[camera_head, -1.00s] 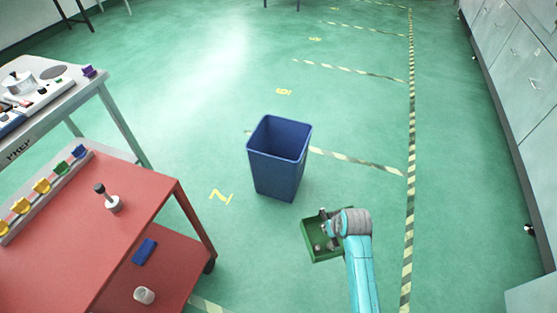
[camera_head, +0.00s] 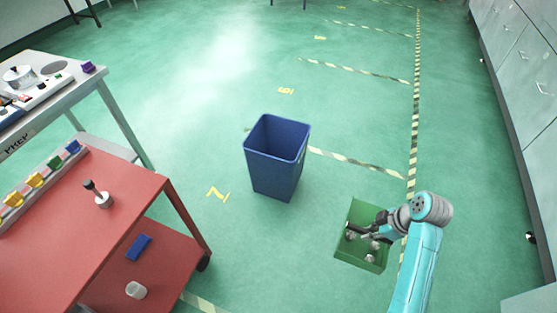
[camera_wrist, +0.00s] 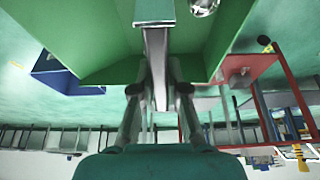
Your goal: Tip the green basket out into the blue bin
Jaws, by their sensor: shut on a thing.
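The green basket (camera_head: 343,255) is held out at the right of the head view, with several shiny metal castings (camera_head: 372,247) inside. My gripper (camera_head: 368,230) is shut on it, at a part that my fingers partly hide. In the wrist view the basket (camera_wrist: 90,35) fills the top, with my gripper (camera_wrist: 160,90) closed on a grey and green piece of it and one round metal casting (camera_wrist: 203,6) at the top edge. The blue bin (camera_head: 275,172) stands upright on the floor, left of the basket and apart from it. I cannot see its bottom inside.
Grey cabinets (camera_head: 525,60) line the right. Floor around the bin is clear.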

